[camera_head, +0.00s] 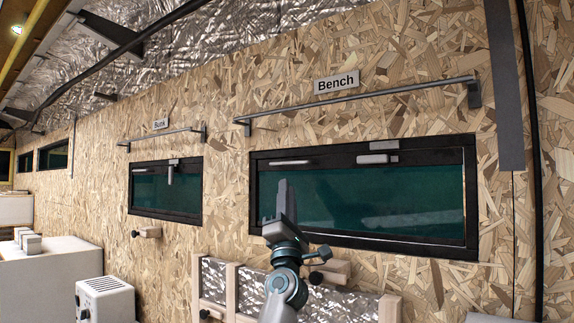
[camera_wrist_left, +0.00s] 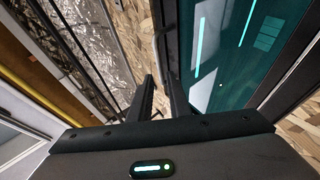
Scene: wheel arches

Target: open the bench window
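The bench window (camera_head: 400,203) has a dark teal pane in a black frame, below the "Bench" sign (camera_head: 336,82). Its pane looks flush with the frame. A grey latch lever (camera_head: 372,159) lies horizontal at the top middle, with a small grey piece (camera_head: 384,145) just above it. A light bar (camera_head: 290,162) shows at the upper left of the window. My left gripper (camera_head: 283,190) is in front of the window's left end, pointing up, with nothing seen in it. Its two fingers (camera_wrist_left: 160,90) stand apart in the left wrist view, beside teal glass. My right gripper is out of view.
A metal rail (camera_head: 360,97) runs above the bench window. The bunk window (camera_head: 165,192), with a vertical latch (camera_head: 170,173), is to the left. Below are a wooden frame with foil panels (camera_head: 340,302), a white heater-like box (camera_head: 104,299) and a pale cabinet (camera_head: 45,275).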

